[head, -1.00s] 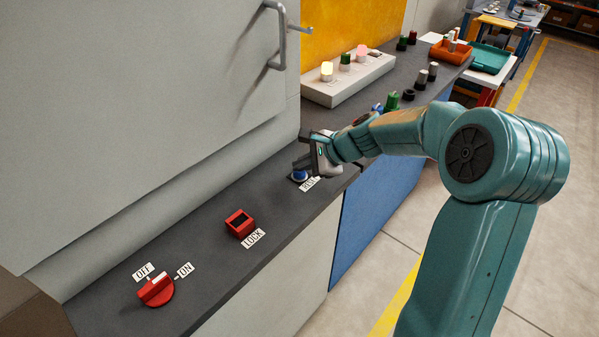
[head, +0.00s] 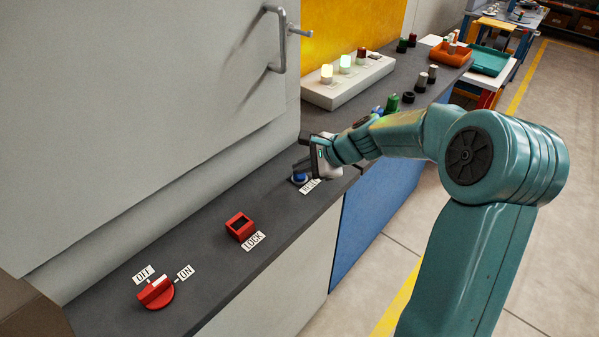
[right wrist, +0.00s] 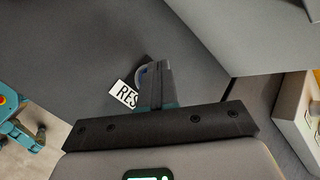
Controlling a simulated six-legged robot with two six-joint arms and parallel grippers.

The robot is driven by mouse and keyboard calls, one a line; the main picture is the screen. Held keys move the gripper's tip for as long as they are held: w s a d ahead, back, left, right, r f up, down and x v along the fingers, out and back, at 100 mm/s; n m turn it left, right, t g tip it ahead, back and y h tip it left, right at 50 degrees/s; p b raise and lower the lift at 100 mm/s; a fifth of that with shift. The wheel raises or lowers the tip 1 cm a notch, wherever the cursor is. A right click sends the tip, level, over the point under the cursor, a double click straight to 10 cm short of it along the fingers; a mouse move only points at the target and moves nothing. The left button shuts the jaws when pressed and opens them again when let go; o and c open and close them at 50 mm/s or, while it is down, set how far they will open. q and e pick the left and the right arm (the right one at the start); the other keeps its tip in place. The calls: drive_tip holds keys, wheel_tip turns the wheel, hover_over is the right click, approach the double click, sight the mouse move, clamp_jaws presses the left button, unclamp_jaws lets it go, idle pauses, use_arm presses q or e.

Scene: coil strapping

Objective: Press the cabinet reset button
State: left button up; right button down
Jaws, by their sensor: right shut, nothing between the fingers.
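The blue reset button (head: 300,177) sits in a dark ring near the far end of the dark grey ledge, beside a label that is partly covered by my arm. My right gripper (head: 301,165) is shut and empty, with its fingertips right at the button, seen just above it in the head view. I cannot tell whether they touch it. My left gripper is not in view.
A red switch (head: 156,292) marked OFF and ON and a red LOCK box (head: 240,226) sit nearer on the ledge. A grey cabinet panel with a handle (head: 278,40) rises behind. A lamp box (head: 350,85) stands beyond, with yellow and green lamps lit and the red one dark.

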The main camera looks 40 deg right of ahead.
sight(304, 177)
drive_tip(key=shift+r+p, duration=0.3)
drive_tip(key=shift+r, duration=0.25)
wheel_tip(304, 177, up, 5)
drive_tip(key=p, duration=0.4)
drive_tip(key=shift+r+p, duration=0.1)
drive_tip(key=shift+p, duration=0.25)
drive_tip(key=shift+s, duration=0.1)
idle(0.4)
